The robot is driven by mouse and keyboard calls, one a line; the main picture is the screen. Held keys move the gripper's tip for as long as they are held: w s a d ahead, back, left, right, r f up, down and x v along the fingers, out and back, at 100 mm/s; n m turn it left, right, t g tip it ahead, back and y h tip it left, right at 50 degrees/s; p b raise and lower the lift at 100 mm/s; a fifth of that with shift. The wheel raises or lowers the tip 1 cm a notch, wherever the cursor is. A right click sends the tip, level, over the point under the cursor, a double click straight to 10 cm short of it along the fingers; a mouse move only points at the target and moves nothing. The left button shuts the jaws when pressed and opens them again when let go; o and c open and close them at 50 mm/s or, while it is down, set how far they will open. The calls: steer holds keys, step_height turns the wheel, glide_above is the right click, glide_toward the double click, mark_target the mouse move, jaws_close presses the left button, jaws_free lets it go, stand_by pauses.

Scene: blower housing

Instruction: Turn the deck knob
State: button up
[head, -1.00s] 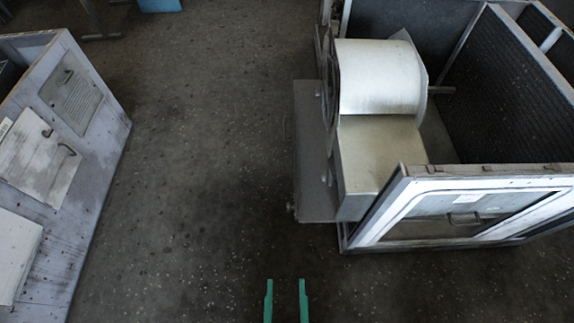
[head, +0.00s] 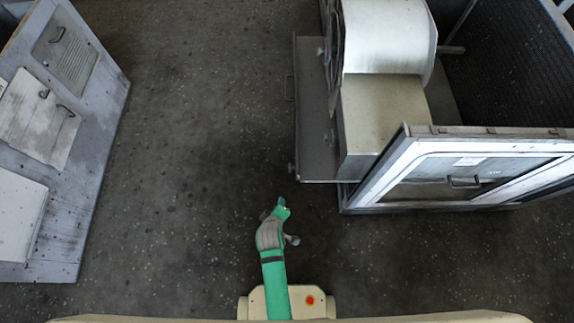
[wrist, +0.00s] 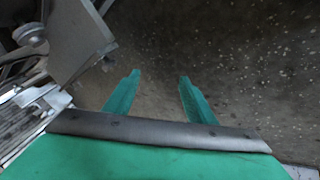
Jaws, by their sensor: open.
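A grey flat deck panel (head: 313,120) stands out from the left side of the blower housing (head: 385,120). Small knob-like fittings show on its left edge (head: 291,168) and near the housing (head: 320,50); I cannot tell which is the deck knob. A round knob-like part (wrist: 28,33) shows at the upper left of the wrist view, beside a grey panel (wrist: 85,40). My gripper (wrist: 160,77) is open and empty, its two green fingers over bare floor. In the head view my gripper (head: 281,205) is below and left of the deck, apart from it.
An open cabinet with a white-framed door (head: 470,175) stands right of the deck. A grey panelled cabinet (head: 60,150) stands at the left. Dark speckled floor (head: 200,140) lies free between them.

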steer(key=w+f+n+g+h, duration=0.1)
steer(key=w+f+n+g, duration=0.15)
steer(key=w, duration=0.45)
steer(key=n+g+h, duration=0.3)
steer(key=n+g, duration=0.1)
steer(key=n, duration=0.1)
glide_toward(289, 166)
steer(key=x, duration=0.9)
steer(key=shift+d, duration=0.1)
steer(key=shift+f, duration=0.45)
steer(key=shift+w, duration=0.1)
